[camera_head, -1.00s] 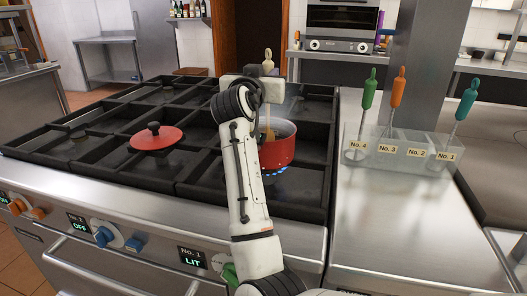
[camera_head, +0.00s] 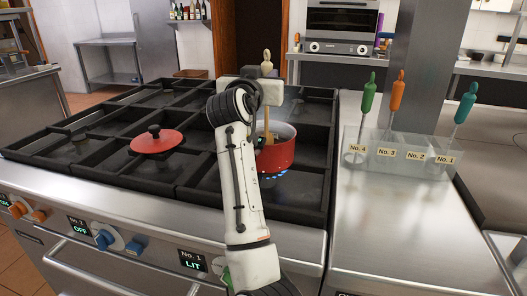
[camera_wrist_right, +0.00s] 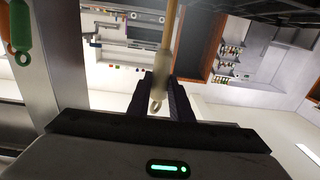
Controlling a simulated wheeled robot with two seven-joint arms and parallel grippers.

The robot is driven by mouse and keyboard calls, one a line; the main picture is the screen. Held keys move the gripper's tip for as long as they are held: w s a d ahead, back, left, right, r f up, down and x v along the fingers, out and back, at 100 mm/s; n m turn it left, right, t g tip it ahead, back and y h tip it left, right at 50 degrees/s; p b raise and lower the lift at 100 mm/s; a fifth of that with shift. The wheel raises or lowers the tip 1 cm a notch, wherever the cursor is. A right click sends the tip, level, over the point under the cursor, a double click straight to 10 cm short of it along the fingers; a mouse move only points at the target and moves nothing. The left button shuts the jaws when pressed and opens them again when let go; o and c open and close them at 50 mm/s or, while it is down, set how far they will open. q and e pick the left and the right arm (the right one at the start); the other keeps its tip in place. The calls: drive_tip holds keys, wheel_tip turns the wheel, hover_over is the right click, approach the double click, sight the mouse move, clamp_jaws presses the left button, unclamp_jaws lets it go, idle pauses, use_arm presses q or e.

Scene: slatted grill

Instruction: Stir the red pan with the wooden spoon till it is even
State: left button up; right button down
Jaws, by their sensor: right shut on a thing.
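The red pan (camera_head: 277,157) stands at the right front of the stove, over a burner with blue flames. The wooden spoon (camera_head: 267,122) stands nearly upright with its lower end inside the pan; its bowl and most of the pan's contents are hidden. My right gripper is shut on the spoon's pale handle, above the pan; its fingers (camera_wrist_right: 165,97) flank the handle (camera_wrist_right: 158,88) in the right wrist view. In the head view my right arm hides the fingers and the pan's left side. My left gripper is not in view.
A red lid (camera_head: 156,143) with a black knob lies on the grates to the left. A clear rack (camera_head: 400,152) with numbered slots holds green, orange and teal-handled tools on the right counter. The steel counter (camera_head: 395,225) in front of it is clear. Knob one reads LIT.

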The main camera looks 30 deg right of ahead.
wheel_tip(320, 180, up, 2)
drive_tip(key=shift+p, duration=0.5)
wheel_tip(320, 180, up, 2)
drive_tip(key=shift+p, duration=0.75)
wheel_tip(320, 180, up, 7)
drive_tip(key=p, duration=0.5)
hover_over(266, 59)
drive_tip(key=shift+s+a+f, duration=0.1)
drive_tip(key=shift+s+a, duration=0.05)
drive_tip(key=shift+a, duration=0.05)
